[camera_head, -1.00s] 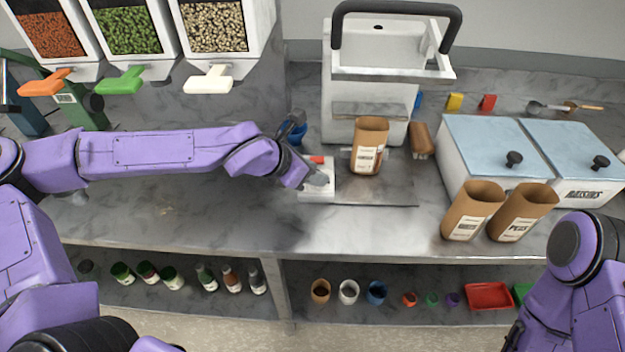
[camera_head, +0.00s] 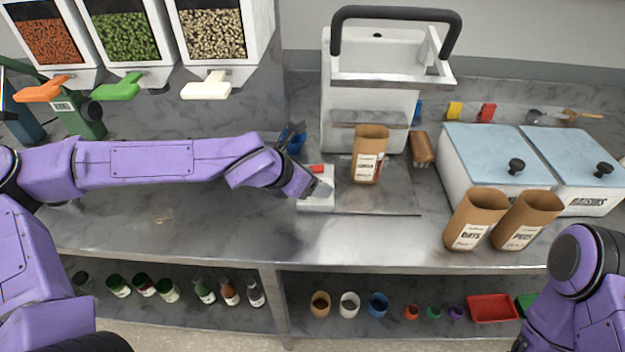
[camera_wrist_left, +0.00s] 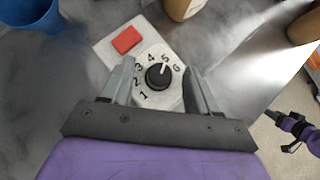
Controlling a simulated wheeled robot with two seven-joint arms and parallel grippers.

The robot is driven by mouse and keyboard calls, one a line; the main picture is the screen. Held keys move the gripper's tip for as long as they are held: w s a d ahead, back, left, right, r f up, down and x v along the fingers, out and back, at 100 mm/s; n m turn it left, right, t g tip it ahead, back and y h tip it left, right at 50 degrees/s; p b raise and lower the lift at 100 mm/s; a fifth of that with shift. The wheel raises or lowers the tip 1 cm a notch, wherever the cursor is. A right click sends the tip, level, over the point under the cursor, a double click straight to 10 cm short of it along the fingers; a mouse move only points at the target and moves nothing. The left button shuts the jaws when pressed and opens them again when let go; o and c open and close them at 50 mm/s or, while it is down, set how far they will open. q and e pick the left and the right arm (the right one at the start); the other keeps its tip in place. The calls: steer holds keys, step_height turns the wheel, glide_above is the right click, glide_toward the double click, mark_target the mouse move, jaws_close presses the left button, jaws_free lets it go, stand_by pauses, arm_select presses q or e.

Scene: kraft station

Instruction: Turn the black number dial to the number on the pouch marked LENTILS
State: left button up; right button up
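The black number dial (camera_wrist_left: 159,77) sits on a white plate with numbers 1 to 6. Its white mark points at 5. My left gripper (camera_wrist_left: 159,70) is open, one finger on each side of the dial, with gaps between fingers and dial.
A red button (camera_wrist_left: 126,39) is on the control box beside the dial. Pouches marked OATS (camera_head: 475,218) and PEAS (camera_head: 526,219) stand right, before lidded bins (camera_head: 490,150). A blue cup (camera_wrist_left: 28,28) is behind left. The counter left of the box is clear.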

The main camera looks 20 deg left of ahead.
arm_select(q)
steer(key=v, duration=1)
steer(key=shift+r, duration=0.2)
steer(key=shift+s+a, duration=0.1)
steer(key=shift+a, duration=0.05)
